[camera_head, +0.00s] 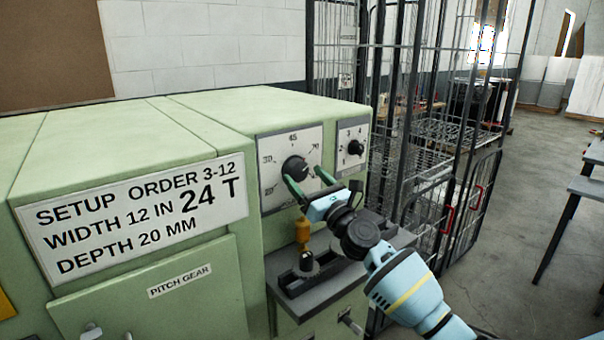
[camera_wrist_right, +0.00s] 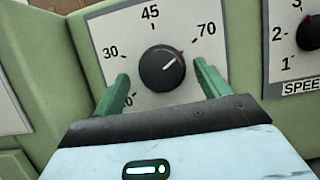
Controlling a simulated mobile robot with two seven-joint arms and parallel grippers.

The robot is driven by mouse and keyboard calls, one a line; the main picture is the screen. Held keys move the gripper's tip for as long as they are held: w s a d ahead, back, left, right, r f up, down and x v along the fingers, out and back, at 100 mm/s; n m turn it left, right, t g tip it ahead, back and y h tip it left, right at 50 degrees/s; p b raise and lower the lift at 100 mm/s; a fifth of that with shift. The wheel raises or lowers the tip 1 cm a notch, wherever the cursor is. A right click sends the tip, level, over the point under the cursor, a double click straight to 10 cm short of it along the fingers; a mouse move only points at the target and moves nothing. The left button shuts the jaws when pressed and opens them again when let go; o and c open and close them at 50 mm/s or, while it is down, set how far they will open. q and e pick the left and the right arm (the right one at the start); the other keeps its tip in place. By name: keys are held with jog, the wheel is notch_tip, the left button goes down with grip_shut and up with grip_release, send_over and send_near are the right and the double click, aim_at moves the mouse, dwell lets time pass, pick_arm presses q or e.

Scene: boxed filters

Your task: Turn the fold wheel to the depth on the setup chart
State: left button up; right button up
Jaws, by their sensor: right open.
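The setup chart (camera_head: 75,240) is a white plate on the green machine, reading "SETUP ORDER 3-12, WIDTH 12 IN 24 T, DEPTH 20 MM". A black round wheel (camera_head: 294,168) sits on a white dial plate marked 30, 45 and 70, with a lower-left number partly hidden by a finger. In the right wrist view the wheel (camera_wrist_right: 162,68) has a pointer aimed up and right, between 45 and 70, nearer 70. My right gripper (camera_head: 308,181) is open, its green fingers on either side of the wheel, with gaps visible. My left gripper is out of view.
A smaller speed knob (camera_head: 355,147) is just right of the wheel; its plate (camera_wrist_right: 291,60) reads "SPEED". A grey ledge (camera_head: 330,278) with an orange-and-black part is below my right gripper. A wire cage cart (camera_head: 425,180) stands right; open floor lies beyond.

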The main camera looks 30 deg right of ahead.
jog(key=shift+x, duration=1.15)
jog(key=c, duration=1)
jog(key=shift+o, duration=0.2)
jog(key=shift+n, duration=0.3)
